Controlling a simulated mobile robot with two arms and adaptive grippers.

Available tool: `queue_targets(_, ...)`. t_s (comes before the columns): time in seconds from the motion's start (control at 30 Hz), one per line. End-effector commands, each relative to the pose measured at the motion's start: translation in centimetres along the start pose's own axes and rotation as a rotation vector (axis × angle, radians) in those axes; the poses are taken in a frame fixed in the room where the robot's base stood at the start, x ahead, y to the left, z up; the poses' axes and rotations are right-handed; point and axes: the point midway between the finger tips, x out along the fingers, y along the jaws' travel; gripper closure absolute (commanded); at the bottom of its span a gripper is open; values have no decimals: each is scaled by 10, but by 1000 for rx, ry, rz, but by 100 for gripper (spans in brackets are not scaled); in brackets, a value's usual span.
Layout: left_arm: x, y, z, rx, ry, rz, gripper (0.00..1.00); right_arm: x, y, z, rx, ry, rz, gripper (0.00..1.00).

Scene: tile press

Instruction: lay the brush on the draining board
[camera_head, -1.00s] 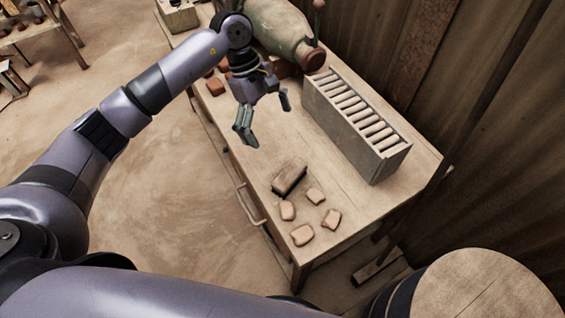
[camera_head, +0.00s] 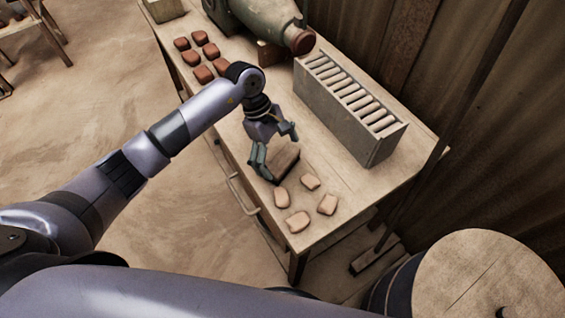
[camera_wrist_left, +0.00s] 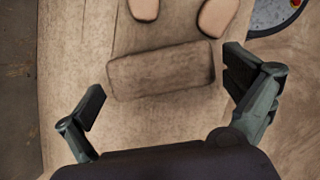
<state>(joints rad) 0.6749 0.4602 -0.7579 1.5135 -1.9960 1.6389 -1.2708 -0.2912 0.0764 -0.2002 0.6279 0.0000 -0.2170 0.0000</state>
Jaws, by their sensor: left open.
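The brush (camera_head: 287,158) looks like a brown, worn block and lies flat on the wooden table, with no bristles visible. In the left wrist view the brush (camera_wrist_left: 162,70) lies crosswise between and just beyond my fingertips. My left gripper (camera_head: 276,152) is open and empty close above the brush, partly hiding it. Its spread fingers (camera_wrist_left: 166,84) show apart from the brush in the wrist view. The draining board seems to be the long grey slatted rack (camera_head: 340,128) standing on the table to the right. My right gripper is not in view.
Several pale clay pieces (camera_head: 298,221) lie on the table (camera_head: 325,237) near the brush. Several redder ones (camera_head: 202,75) lie farther back, beside a green press-like machine (camera_head: 262,17). A round-topped drum (camera_head: 485,280) stands at the lower right. Bare tabletop lies between brush and rack.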

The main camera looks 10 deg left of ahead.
Motion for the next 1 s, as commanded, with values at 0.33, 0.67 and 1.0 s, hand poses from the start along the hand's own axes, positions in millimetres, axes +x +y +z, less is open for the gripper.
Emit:
queue_targets(0.33,23,0,0,1,1,2,0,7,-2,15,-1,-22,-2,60)
queue_targets(0.67,23,0,0,1,1,1,16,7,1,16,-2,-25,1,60)
queue_targets(1.0,23,0,0,0,1,1,39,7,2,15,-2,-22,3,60)
